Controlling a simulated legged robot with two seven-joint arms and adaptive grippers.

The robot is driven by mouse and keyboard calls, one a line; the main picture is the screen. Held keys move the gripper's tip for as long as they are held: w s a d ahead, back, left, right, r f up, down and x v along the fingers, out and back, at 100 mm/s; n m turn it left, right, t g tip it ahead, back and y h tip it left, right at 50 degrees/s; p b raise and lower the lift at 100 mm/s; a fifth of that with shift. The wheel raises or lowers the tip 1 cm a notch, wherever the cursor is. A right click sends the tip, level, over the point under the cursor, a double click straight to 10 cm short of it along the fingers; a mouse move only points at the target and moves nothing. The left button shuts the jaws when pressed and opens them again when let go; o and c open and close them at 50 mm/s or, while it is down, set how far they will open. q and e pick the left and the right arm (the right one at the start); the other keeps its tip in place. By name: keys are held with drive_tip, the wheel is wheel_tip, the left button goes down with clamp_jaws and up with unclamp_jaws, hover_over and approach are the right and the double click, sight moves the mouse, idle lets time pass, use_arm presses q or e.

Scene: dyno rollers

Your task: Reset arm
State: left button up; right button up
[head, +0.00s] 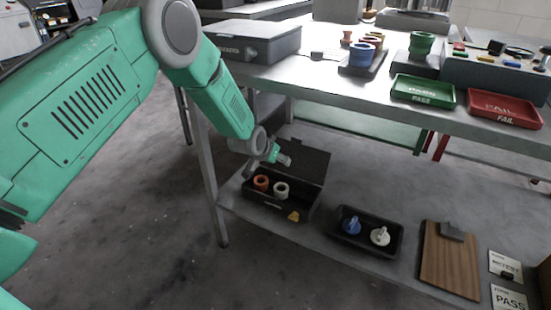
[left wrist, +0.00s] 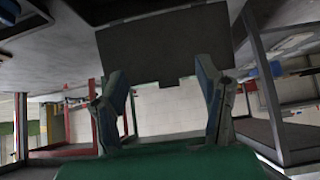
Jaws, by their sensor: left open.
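My left arm (head: 225,105) comes in from the left and reaches down over the lower shelf of the workbench. My left gripper (head: 282,159) is above the open black case (head: 290,206), close to its raised lid (head: 300,160). In the left wrist view the two fingers of my left gripper (left wrist: 165,100) stand wide apart with nothing between them. An orange roller (head: 261,182) and a pale roller (head: 281,189) sit in the case, below my gripper. My right gripper is not in view.
A black tray (head: 392,247) with a blue part and a white part lies right of the case, near a clipboard (head: 450,260). On the bench top stand a grey closed case (head: 253,42), a green PASS tray (head: 423,92) and a red FAIL tray (head: 504,109). The bench edge overhangs the shelf.

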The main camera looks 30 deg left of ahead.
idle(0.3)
use_arm(q)
drive_tip(key=s+d+f+g, duration=0.2)
drive_tip(key=s+f, duration=0.4)
drive_tip(key=s, duration=0.5)
drive_tip(key=s+d+f+g, duration=0.25)
drive_tip(key=s+f, duration=0.35)
drive_tip(key=s, duration=0.5)
drive_tip(key=s+d+f+g, duration=0.1)
drive_tip(key=s+g, duration=0.1)
drive_tip(key=s, duration=1.4)
drive_tip(key=s+r+g, duration=0.2)
drive_tip(key=s, duration=0.9)
wheel_tip(320, 180, up, 18)
drive_tip(key=p, duration=1.8)
drive_tip(key=shift+w+a, duration=0.3)
drive_tip(key=shift+w+f+t, duration=0.1)
drive_tip(key=shift+t, duration=0.15)
